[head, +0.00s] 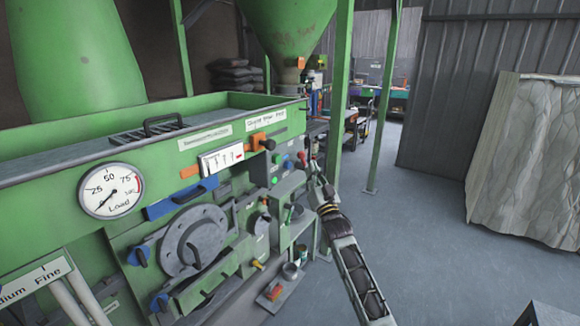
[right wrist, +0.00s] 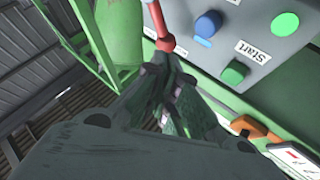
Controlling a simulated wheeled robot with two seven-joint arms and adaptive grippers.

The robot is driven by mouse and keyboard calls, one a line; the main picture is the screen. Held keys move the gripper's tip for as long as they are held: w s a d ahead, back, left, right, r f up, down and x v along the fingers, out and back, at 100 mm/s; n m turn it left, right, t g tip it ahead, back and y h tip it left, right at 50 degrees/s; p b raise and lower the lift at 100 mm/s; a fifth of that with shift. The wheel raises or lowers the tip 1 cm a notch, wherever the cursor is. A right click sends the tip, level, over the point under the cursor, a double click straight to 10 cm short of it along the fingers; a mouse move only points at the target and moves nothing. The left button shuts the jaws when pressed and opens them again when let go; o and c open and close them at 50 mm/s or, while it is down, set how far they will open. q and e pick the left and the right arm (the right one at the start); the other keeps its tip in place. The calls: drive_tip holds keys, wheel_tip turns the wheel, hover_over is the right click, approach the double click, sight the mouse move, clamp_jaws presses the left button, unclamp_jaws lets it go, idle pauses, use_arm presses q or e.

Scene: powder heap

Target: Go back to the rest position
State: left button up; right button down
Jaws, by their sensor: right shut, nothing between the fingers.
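My right gripper (head: 312,170) is shut and empty, at the end of my right arm, which reaches up from the lower middle of the head view. It is close to the control panel on the end of the green machine. In the right wrist view its closed fingers (right wrist: 178,88) are near a red-ended lever (right wrist: 165,46); I cannot tell whether they touch it. A blue button (right wrist: 207,24) and green buttons (right wrist: 234,72) sit on the grey panel beside the fingers. My left gripper is not in view.
The green machine (head: 60,165) with a load gauge (head: 111,191) fills the left. A green post (head: 340,90) stands just behind my gripper. The grey floor (head: 430,240) to the right is open, up to a covered stack (head: 525,160).

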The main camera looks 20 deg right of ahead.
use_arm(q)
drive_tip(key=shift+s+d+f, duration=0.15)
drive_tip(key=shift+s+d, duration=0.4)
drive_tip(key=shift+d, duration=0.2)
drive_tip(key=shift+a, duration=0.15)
